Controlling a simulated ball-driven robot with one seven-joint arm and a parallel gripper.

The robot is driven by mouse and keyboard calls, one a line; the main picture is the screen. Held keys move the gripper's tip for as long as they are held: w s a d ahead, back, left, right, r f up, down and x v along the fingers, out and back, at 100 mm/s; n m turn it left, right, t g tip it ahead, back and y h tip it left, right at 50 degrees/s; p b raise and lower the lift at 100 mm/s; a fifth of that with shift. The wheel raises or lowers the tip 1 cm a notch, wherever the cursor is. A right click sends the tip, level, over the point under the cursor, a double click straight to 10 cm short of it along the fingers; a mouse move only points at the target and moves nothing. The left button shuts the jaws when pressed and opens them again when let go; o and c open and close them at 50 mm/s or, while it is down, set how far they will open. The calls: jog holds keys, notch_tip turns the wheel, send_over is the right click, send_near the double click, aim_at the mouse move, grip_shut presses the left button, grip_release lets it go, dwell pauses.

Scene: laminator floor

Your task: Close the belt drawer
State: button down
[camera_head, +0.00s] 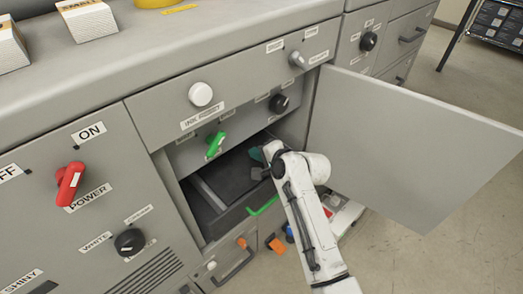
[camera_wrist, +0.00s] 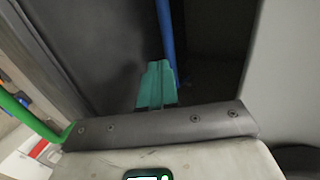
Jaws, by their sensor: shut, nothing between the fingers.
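A dark drawer (camera_head: 215,222) with a green bar handle (camera_head: 263,206) sits in an open cabinet bay and stands pulled out; I take it to be the belt drawer, though no label on it is readable. My gripper (camera_head: 257,154) reaches into the bay above the drawer, its teal fingertips behind the handle. In the wrist view my gripper (camera_wrist: 157,68) is shut and empty, over a dark surface. The green handle (camera_wrist: 30,118) shows at the left there, apart from the fingers. A blue rod (camera_wrist: 165,35) runs just past the fingertips. Whether they touch anything is unclear.
A grey cabinet door (camera_head: 410,140) stands open to the right of my arm. A green knob (camera_head: 215,144) and a black knob (camera_head: 279,103) sit above the bay. A lower drawer with a grey handle (camera_head: 236,268) and an orange piece (camera_head: 277,245) lie below.

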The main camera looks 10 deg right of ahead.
jog(key=shift+v, duration=1)
jog(key=s+f, duration=0.2)
jog(key=s, duration=0.1)
jog(key=s+a+f+g+y, duration=0.1)
jog(key=s+f, duration=0.1)
jog(key=s, duration=0.2)
jog(key=s+a+f+y+p, duration=0.1)
jog(key=s+f, duration=0.2)
jog(key=s, duration=0.1)
jog(key=shift+a+f+m+g, duration=0.1)
jog(key=shift+m+g, duration=0.2)
jog(key=s+a+f+m+y, duration=0.1)
jog(key=s+a+m+y, duration=0.15)
jog(key=s, duration=0.25)
jog(key=m+t+h+p, duration=0.1)
jog(key=m+t+p, duration=0.35)
jog(key=m, duration=1.05)
send_near(214, 225)
jog(key=shift+t, duration=0.75)
jog(key=b+x, duration=0.1)
jog(key=x, duration=0.1)
jog(key=b+x, duration=0.1)
jog(key=x, duration=0.1)
jog(key=f+b+x, duration=0.1)
jog(key=x, duration=0.1)
jog(key=shift+w+a, duration=0.15)
jog(key=shift+a, duration=0.4)
